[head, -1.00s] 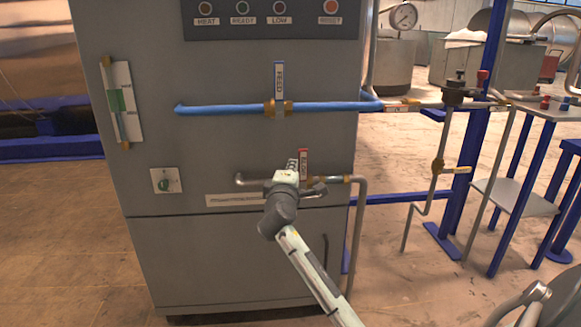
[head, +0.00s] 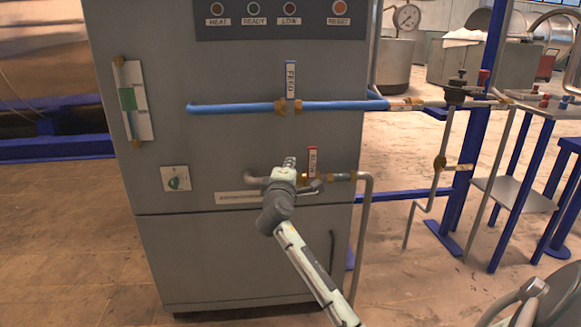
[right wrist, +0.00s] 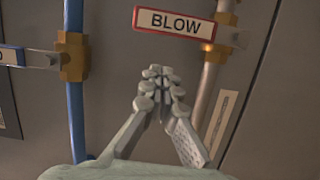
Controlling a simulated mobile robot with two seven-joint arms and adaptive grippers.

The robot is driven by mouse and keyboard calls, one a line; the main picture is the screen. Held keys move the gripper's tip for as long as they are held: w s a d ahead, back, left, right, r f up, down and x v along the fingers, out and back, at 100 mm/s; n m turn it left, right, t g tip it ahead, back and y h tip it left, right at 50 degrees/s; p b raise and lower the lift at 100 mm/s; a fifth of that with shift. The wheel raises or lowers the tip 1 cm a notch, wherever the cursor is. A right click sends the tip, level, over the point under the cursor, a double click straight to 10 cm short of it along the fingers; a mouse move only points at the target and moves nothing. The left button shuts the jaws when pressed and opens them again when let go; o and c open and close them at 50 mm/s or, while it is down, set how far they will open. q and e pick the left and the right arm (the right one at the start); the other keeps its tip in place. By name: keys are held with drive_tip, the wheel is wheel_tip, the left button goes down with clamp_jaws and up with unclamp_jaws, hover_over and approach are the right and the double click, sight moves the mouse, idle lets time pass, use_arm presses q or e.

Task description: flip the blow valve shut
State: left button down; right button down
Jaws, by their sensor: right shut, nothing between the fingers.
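The blow valve has a red-edged handle labelled BLOW (head: 312,161), standing upright across its horizontal grey pipe (head: 340,177) on the cabinet front. In the right wrist view the handle (right wrist: 173,22) lies across the pipe from its brass body (right wrist: 219,38). My right gripper (head: 289,163) is just left of the handle in the head view, in front of the pipe. In the right wrist view its fingertips (right wrist: 160,75) are together, empty, and appear apart from the handle. The gripper and wrist hide part of the pipe in the head view. My left gripper is out of view.
The feed valve handle (head: 291,79) stands upright on the blue pipe (head: 235,107) above. The grey cabinet (head: 235,255) is close behind my gripper. A bent grey pipe (head: 366,230) runs down at its right side. A blue-framed stand (head: 515,190) is further right.

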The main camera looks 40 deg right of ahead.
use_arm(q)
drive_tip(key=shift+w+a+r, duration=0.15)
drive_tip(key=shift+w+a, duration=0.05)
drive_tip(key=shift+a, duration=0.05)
use_arm(e)
drive_tip(key=v, duration=1)
drive_tip(key=shift+a, duration=0.25)
drive_tip(key=shift+w+f, duration=0.15)
drive_tip(key=shift+w, duration=0.05)
